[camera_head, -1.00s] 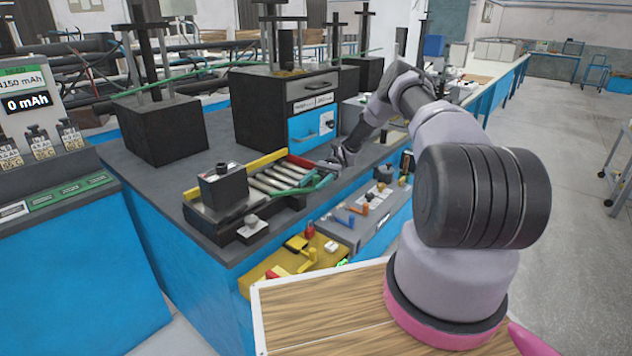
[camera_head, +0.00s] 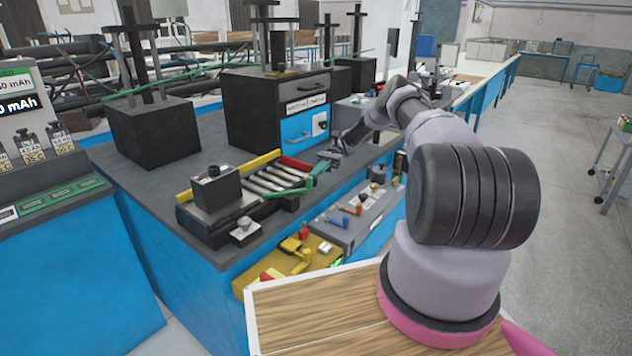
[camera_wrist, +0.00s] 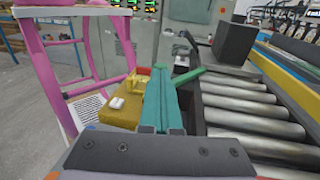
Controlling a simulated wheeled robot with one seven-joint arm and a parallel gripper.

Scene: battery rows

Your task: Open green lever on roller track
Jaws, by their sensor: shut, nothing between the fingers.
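The roller track (camera_head: 278,177) lies on the dark bench top, with grey rollers between coloured rails. My gripper (camera_head: 326,157) is shut and empty, just beyond and above the lever in the head view. In the wrist view, the teal fingers (camera_wrist: 162,100) lie together beside the rollers (camera_wrist: 245,105), with the green bar just past them. I cannot tell whether they touch it.
A black battery block (camera_head: 213,187) sits at the track's left end. A yellow box (camera_head: 285,265) with small levers and a grey box (camera_head: 345,228) are mounted below the bench edge. A black cabinet (camera_head: 255,110) stands behind the track.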

